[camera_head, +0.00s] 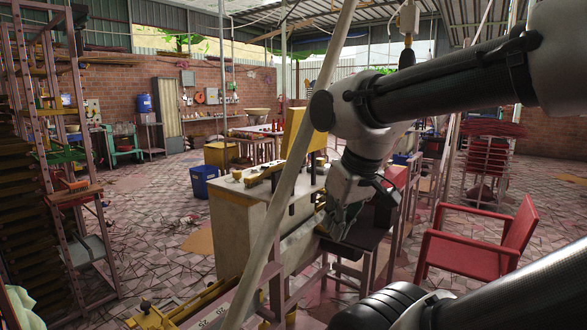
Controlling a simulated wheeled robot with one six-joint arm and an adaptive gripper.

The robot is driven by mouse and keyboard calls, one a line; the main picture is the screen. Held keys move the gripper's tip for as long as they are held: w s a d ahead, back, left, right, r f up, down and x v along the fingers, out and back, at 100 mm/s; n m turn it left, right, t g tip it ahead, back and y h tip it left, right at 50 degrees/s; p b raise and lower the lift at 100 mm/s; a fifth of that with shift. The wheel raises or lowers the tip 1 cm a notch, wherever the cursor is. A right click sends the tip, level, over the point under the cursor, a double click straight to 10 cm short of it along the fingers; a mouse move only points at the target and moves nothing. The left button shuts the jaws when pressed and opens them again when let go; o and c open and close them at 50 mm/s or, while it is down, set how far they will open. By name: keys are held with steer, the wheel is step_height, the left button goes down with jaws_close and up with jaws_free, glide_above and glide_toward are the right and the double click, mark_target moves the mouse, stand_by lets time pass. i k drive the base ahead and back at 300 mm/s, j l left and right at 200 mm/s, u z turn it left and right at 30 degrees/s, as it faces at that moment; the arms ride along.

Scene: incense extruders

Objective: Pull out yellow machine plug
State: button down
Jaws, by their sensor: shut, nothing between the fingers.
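My arm reaches in from the upper right and bends down at its wrist. My gripper (338,219) hangs low beside the right side of a pale machine cabinet (240,212); it is small and dark here, shut with nothing in it. The machine carries yellow parts (262,174) on its top and a tall yellow housing (297,130) behind. I cannot make out a plug on this machine. A pale fitting with a black lower end (408,20) hangs at the top of the view, apart from my gripper; I cannot tell what it is.
A slanted pale pole (283,185) crosses in front of the machine. A red chair (480,245) stands at the right and a dark table (345,245) beside the machine. A blue bin (203,182) and a metal rack (60,150) stand left. Tiled floor between them is partly clear.

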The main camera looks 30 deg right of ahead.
mark_target(320, 161)
steer(key=l, duration=0.8)
steer(key=i+l, duration=0.1)
steer(key=l, duration=0.25)
steer(key=i+l+z, duration=0.15)
steer(key=l, duration=0.2)
steer(key=i+l, duration=0.1)
steer(key=l, duration=0.25)
steer(key=i+l+z, duration=0.1)
steer(key=l, duration=0.25)
steer(key=i+z, duration=0.15)
steer(key=i, duration=0.65)
